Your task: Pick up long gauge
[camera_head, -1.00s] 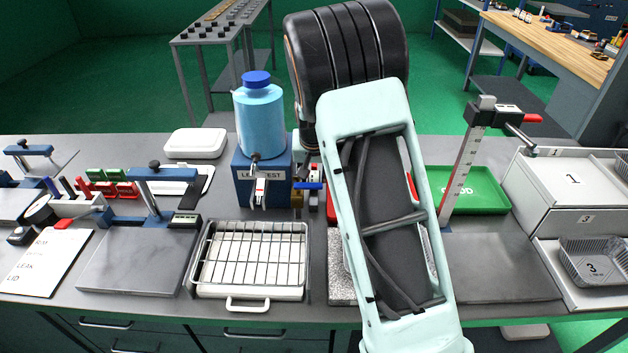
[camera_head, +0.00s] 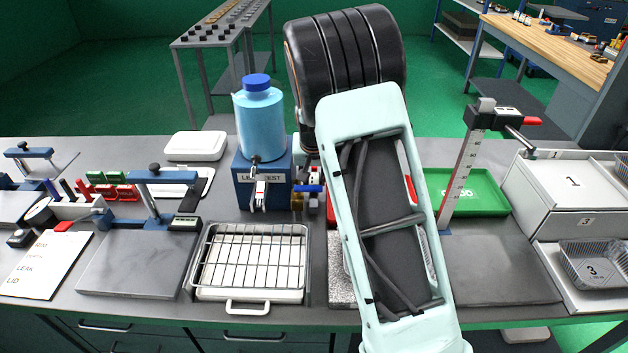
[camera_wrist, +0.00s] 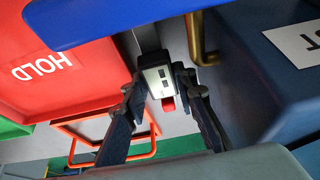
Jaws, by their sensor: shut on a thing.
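My gripper (camera_wrist: 161,84) shows in the wrist view, with its two dark fingers closed on the sides of a small gauge (camera_wrist: 157,77). The gauge has a dark body, a pale display and a red part at its lower end. A thin grey bar (camera_wrist: 147,37) runs up from its head toward the blue edge at the top, where its far end is hidden. I cannot tell whether the gauge touches anything else.
A red HOLD tray (camera_wrist: 40,75) lies left of the gripper in the wrist view, with a dark blue block (camera_wrist: 270,70) close on the right. In the head view the leak test stand (camera_head: 262,182), wire rack (camera_head: 250,262) and green tray (camera_head: 478,190) surround my arm.

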